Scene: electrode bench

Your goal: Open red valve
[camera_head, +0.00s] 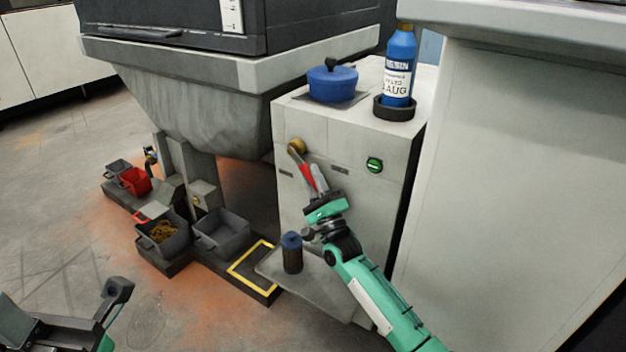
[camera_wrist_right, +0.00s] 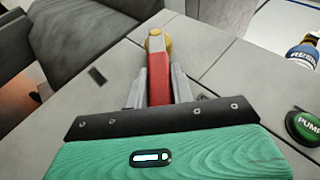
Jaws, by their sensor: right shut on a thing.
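The red valve handle (camera_head: 306,172) sits on the front of a light grey cabinet (camera_head: 345,225), with a brass-coloured pivot (camera_head: 297,146) at its upper end. The handle slants down and to the right from the pivot in the head view. In the right wrist view the red handle (camera_wrist_right: 159,80) runs between the two fingers. My right gripper (camera_head: 316,180) is shut on the handle; it also shows in the right wrist view (camera_wrist_right: 159,92). The fingers hide the handle's lower end. Part of my left arm (camera_head: 110,300) shows at the lower left; its fingers are not clear.
A green pump button (camera_head: 374,165) is right of the handle. A blue pot (camera_head: 332,82) and a blue bottle (camera_head: 399,68) stand on the cabinet top. A dark blue-capped jar (camera_head: 292,253) stands on a low shelf. Grey bins (camera_head: 222,234) and a red bin (camera_head: 135,181) are left.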

